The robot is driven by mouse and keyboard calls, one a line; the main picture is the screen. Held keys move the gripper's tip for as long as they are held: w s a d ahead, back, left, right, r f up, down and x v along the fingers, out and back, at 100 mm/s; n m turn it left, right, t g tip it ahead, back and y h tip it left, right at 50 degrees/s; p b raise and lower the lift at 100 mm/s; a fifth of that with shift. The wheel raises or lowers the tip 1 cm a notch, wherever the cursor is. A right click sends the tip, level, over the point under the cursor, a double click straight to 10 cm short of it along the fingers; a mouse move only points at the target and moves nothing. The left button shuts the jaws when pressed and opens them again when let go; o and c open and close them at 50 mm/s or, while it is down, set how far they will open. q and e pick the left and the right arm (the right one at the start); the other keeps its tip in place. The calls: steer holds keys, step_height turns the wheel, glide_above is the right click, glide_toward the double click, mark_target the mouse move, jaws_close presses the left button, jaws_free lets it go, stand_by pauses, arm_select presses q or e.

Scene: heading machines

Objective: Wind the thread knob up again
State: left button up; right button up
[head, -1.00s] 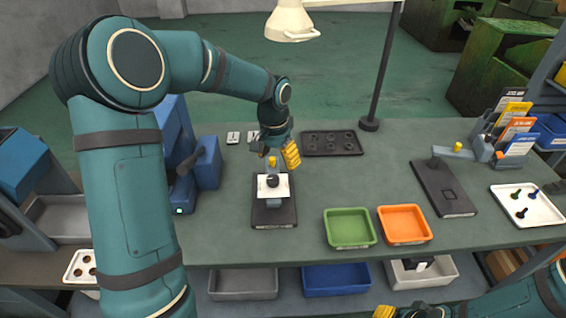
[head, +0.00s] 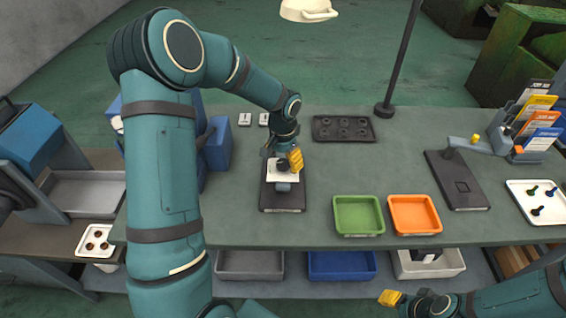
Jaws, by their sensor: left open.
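A small gauge stand with a white plate (head: 283,173) and a dark base (head: 283,198) stands on the bench. A dark round part shows at the plate, partly covered by my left gripper (head: 285,157). That gripper is open, pointing down right over the stand, with one yellow finger to the right of the dark part. The yellow knob on top of this stand is hidden behind the gripper. Another yellow knob (head: 475,139) tops the fixture at the right, apart from both grippers. My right gripper (head: 398,299) is low at the bottom edge; its opening is unclear.
A green tray (head: 358,232) and an orange tray (head: 415,229) sit right of the stand. A dark tray with round recesses (head: 343,137) and a lamp post (head: 385,108) are behind. A white tray with dark parts (head: 538,218) is far right. Bare bench lies between.

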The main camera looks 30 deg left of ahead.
arm_select(q)
steer(key=shift+f, duration=0.6)
steer(key=c, duration=1.2)
steer(key=shift+c, duration=0.2)
